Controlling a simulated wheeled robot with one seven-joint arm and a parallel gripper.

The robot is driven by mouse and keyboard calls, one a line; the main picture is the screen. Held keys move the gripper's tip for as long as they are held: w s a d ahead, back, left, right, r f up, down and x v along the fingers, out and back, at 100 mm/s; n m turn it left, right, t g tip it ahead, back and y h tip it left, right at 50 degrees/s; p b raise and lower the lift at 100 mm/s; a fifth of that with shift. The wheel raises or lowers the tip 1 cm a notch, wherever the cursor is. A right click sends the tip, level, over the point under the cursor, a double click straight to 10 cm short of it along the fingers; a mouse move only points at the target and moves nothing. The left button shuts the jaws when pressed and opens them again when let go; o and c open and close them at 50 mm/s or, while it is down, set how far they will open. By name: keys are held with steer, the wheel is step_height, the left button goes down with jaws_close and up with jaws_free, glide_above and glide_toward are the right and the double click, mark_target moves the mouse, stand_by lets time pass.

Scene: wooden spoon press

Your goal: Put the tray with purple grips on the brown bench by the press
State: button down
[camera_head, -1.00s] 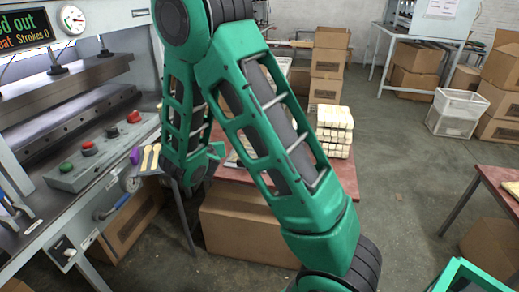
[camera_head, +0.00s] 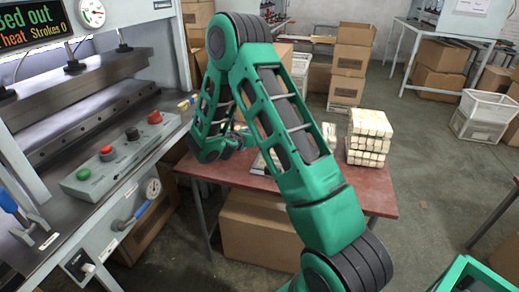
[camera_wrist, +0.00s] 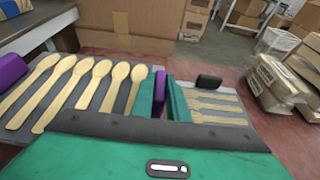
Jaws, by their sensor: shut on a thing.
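In the wrist view, a grey tray of pale wooden spoons (camera_wrist: 93,88) has a purple grip at its left end (camera_wrist: 11,71). My gripper (camera_wrist: 162,98) is shut on the other purple grip, between its two green fingers. A red-brown bench (camera_head: 379,197) stands right of the press (camera_head: 85,95) in the head view. I cannot tell whether the tray touches the bench.
A second tray with a black grip (camera_wrist: 209,81) and wooden pieces lies just right of my gripper. Stacked wooden bundles (camera_head: 368,138) stand on the bench's right part. A cardboard box (camera_head: 258,236) sits below the bench. The bench's front right is clear.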

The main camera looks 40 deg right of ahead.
steer(key=f, duration=0.2)
steer(key=shift+d+f, duration=0.25)
steer(key=shift+f, duration=0.05)
steer(key=shift+s+f, duration=0.1)
steer(key=shift+f, duration=2)
steer(key=c, duration=1.7)
jaws_free()
